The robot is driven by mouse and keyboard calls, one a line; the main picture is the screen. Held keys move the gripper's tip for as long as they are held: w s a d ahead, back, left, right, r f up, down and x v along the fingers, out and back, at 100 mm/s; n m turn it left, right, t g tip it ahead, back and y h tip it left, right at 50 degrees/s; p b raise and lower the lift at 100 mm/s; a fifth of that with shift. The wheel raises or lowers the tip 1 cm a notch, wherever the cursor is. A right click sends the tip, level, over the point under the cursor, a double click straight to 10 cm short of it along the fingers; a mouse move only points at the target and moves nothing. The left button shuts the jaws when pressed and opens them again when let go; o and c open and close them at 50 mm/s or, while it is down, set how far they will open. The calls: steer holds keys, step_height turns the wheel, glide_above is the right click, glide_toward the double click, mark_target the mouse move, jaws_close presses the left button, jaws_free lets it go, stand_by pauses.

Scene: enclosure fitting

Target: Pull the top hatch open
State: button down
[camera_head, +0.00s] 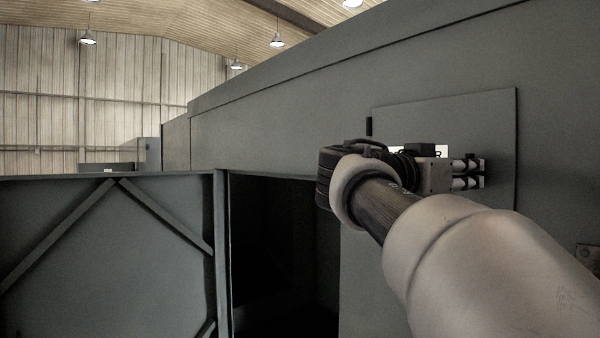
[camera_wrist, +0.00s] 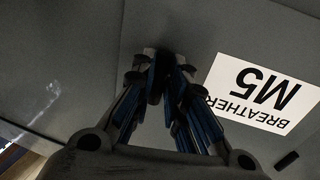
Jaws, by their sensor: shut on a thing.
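The top hatch (camera_head: 488,122) is a flat grey panel on the enclosure's wall, with a dark line along its top and right edges. It looks about flush with the wall; a small gap cannot be ruled out. In the wrist view its grey face (camera_wrist: 185,30) carries a white label (camera_wrist: 265,92) reading BREATHER M5, upside down. My gripper (camera_wrist: 163,82) is shut on a small dark handle (camera_wrist: 154,88) beside the label. The fingers hide most of the handle.
A black hinge (camera_head: 369,126) is at the hatch's left edge. Left of it is a dark open bay (camera_head: 275,250) in the enclosure. A braced grey door panel (camera_head: 110,255) stands at far left. A small plate (camera_head: 588,255) is on the wall at right.

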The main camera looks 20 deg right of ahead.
steer(key=shift+b, duration=0.3)
steer(key=n+b, duration=0.2)
steer(key=n, duration=0.1)
steer(key=shift+s+f+h, duration=0.1)
steer(key=shift+f+h, duration=0.1)
steer(key=shift+h, duration=0.1)
steer(key=n+t+b, duration=0.1)
steer(key=n+b, duration=0.2)
steer(key=n, duration=0.3)
steer(key=shift+s+h+b, duration=0.15)
steer(key=shift+h+b, duration=0.25)
steer(key=n+t+b, duration=0.1)
steer(key=n, duration=0.4)
steer(key=shift+s+r, duration=0.1)
steer(key=shift+r, duration=0.05)
steer(key=shift+d+r+n+t+b, duration=0.1)
steer(key=shift+n+t+b, duration=0.5)
steer(key=shift+n, duration=2.1)
